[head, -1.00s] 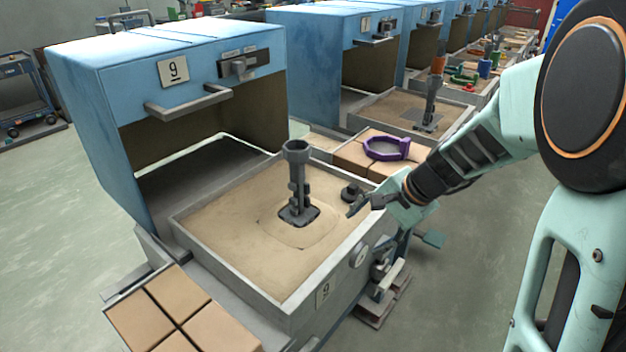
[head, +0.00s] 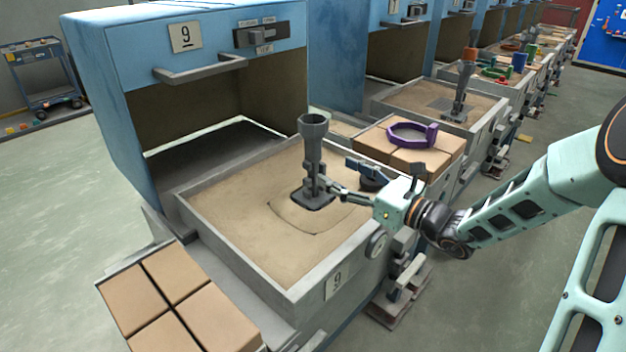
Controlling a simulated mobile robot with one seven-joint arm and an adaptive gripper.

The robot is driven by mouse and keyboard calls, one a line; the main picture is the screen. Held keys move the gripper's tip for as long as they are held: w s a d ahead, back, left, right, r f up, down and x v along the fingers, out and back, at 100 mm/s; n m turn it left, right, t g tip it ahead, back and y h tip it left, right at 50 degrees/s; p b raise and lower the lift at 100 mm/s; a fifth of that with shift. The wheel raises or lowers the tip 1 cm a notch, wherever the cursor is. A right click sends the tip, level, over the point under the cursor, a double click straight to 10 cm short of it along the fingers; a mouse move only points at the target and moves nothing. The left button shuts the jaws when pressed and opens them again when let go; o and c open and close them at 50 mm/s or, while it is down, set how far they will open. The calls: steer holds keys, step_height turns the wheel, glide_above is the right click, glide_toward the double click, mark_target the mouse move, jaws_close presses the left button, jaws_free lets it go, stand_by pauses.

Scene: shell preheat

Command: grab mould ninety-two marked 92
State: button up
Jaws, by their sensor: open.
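A dark grey upright piece with a wide cup-like top and a knobbly stem (head: 313,150) stands in the sand tray (head: 240,248) of the unit marked 9. No 92 mark is readable on it or elsewhere, so I cannot tell which thing is mould ninety-two. My gripper (head: 348,180) is open over the tray's right side, pointing left at the stem. One finger is close to the stem's lower part; whether they touch is unclear.
The blue oven box (head: 190,42) marked 9 stands open behind the tray. Tan blocks (head: 185,300) lie at front left. A purple ring-shaped piece (head: 412,134) rests on more blocks at right.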

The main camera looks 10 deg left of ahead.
mark_target(320, 167)
steer(key=x, duration=0.3)
steer(key=shift+w+a+f+b, duration=0.15)
steer(key=shift+a+b, duration=0.25)
steer(key=a, duration=0.1)
steer(key=w+a+f+b, duration=0.1)
steer(key=w+a+b, duration=0.1)
steer(key=shift+w+a+f, duration=0.2)
steer(key=shift+a+f, duration=0.05)
steer(key=shift+f, duration=0.05)
steer(key=shift+w+a+r, duration=0.1)
steer(key=shift+w+a, duration=0.15)
steer(key=shift+a, duration=0.1)
steer(key=c, duration=1.5)
steer(key=shift+r, duration=0.1)
steer(key=shift+c, duration=0.8)
steer(key=shift+c, duration=0.2)
